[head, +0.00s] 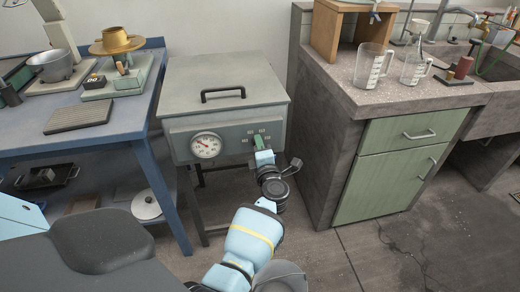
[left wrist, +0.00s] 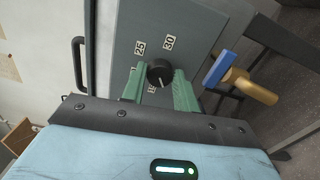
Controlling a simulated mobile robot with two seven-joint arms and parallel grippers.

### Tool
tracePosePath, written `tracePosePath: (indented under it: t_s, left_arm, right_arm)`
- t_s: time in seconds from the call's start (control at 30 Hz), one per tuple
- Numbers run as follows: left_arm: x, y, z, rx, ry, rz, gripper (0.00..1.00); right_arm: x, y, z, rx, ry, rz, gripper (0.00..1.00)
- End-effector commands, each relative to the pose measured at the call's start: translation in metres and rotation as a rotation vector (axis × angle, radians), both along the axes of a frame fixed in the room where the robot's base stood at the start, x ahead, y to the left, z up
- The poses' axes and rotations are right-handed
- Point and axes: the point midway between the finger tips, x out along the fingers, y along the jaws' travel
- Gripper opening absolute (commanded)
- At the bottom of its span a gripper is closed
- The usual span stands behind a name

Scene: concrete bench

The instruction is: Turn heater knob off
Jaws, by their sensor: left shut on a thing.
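The heater (head: 225,95) is a grey lidded metal box on legs. A round white dial gauge (head: 206,146) is on its front, with small number labels to the right of it. In the left wrist view the black round knob (left wrist: 160,72) sits on the grey front panel, near the labels 25 and 30; another label is partly hidden. My left gripper (head: 262,147) is at the right part of the heater front. Its green fingers (left wrist: 160,75) are on both sides of the knob and shut on it. The knob is hidden in the head view. My right gripper is not in view.
A brass tap with a blue handle (left wrist: 235,78) sticks out beside the knob. A blue table (head: 150,105) stands left of the heater. A concrete bench (head: 335,130) with green doors (head: 385,185) stands to the right. Bare floor (head: 420,240) lies in front of the bench.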

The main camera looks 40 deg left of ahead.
Motion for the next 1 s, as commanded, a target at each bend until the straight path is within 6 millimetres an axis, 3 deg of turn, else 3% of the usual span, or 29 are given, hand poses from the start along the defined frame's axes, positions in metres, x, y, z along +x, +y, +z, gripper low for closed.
tracePosePath:
  t_s: [0.5, 1.0]
  left_arm:
    - [-0.001, 0.001, -0.001, -0.236, -0.276, 0.003, 0.07]
    - [-0.001, 0.001, 0.000, -0.291, -0.339, 0.004, 0.07]
  right_arm:
    - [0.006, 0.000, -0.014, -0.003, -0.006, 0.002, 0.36]
    - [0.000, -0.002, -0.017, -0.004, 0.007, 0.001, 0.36]
